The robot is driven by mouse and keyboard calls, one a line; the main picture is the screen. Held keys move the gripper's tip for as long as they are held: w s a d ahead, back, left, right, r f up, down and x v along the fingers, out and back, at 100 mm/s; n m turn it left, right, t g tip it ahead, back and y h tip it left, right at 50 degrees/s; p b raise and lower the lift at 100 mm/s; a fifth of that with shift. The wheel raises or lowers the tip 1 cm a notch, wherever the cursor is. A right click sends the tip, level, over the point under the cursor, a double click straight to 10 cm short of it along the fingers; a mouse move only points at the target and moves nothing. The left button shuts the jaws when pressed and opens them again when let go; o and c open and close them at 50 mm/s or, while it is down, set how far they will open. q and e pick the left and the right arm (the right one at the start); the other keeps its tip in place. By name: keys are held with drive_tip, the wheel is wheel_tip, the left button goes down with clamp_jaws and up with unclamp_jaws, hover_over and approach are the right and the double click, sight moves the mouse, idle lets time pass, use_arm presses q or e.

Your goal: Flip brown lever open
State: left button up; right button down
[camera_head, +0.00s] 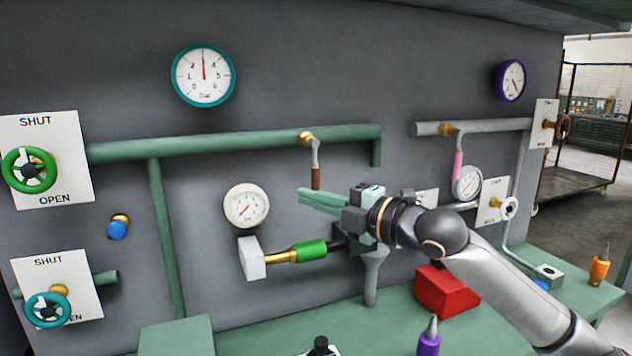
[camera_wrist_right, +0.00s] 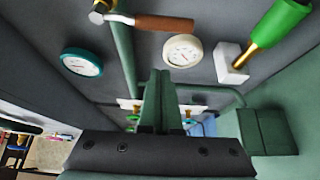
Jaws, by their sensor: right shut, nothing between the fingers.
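The brown lever (camera_head: 316,178) hangs straight down from a brass valve (camera_head: 306,139) on the upper green pipe, roughly square to that pipe. Its upper part is bare metal and its lower grip is brown. In the right wrist view the brown grip (camera_wrist_right: 165,23) shows at the top, apart from the fingers. My right gripper (camera_head: 303,197) is shut and empty, its green fingers pointing left just below the lever's lower end in the head view. In the right wrist view its fingertips (camera_wrist_right: 160,74) are together. My left gripper is not in view.
A cream gauge (camera_head: 246,206) is left of my right gripper. A green-collared brass fitting with a white block (camera_head: 252,258) is below it. A pink lever (camera_head: 458,166) hangs to the right. A red box (camera_head: 445,292) and a purple bottle (camera_head: 428,342) stand on the green bench.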

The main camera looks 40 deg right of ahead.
sight(316, 174)
drive_tip(key=w+d+p, duration=0.1)
drive_tip(key=w+d, duration=0.2)
idle(0.6)
